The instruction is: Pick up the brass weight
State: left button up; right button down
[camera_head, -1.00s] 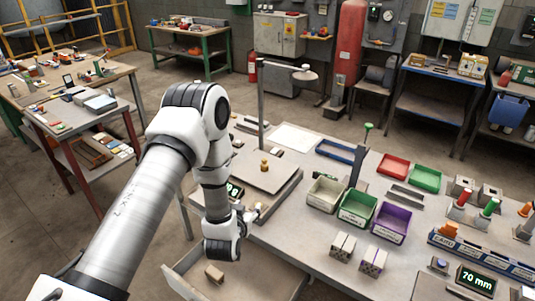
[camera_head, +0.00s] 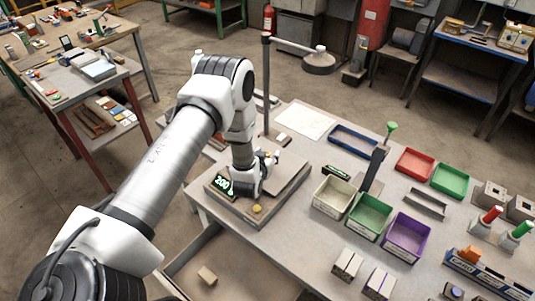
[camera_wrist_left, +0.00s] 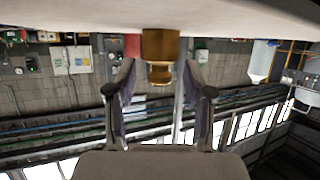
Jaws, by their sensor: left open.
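The brass weight (camera_wrist_left: 160,48) shows in the wrist view as a knobbed cylinder. That view is upside down, with the pale plate along its top edge and the weight's wide base against it. My left gripper (camera_wrist_left: 159,72) is open, with one finger on each side of the weight's line and its tips close to the knob. I cannot tell whether they touch it. My right gripper is out of view.
The scale display (camera_head: 222,183) reads 200. A small round yellow piece (camera_head: 256,209) is at the plate's front. A post (camera_head: 266,85) stands behind the scale. Beige, green (camera_head: 370,215) and purple (camera_head: 407,236) bins stand to the right. An open drawer (camera_head: 235,262) is below the front edge.

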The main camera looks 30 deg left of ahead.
pick_arm(q)
jog(key=shift+w+a+f, duration=0.2)
jog(key=shift+w+f, duration=0.2)
jog(key=shift+w, duration=0.15)
jog(key=shift+s+d+r, duration=0.1)
jog(key=shift+s+r, duration=0.1)
jog(key=shift+s, duration=0.05)
jog(key=c, duration=0.5)
grip_shut()
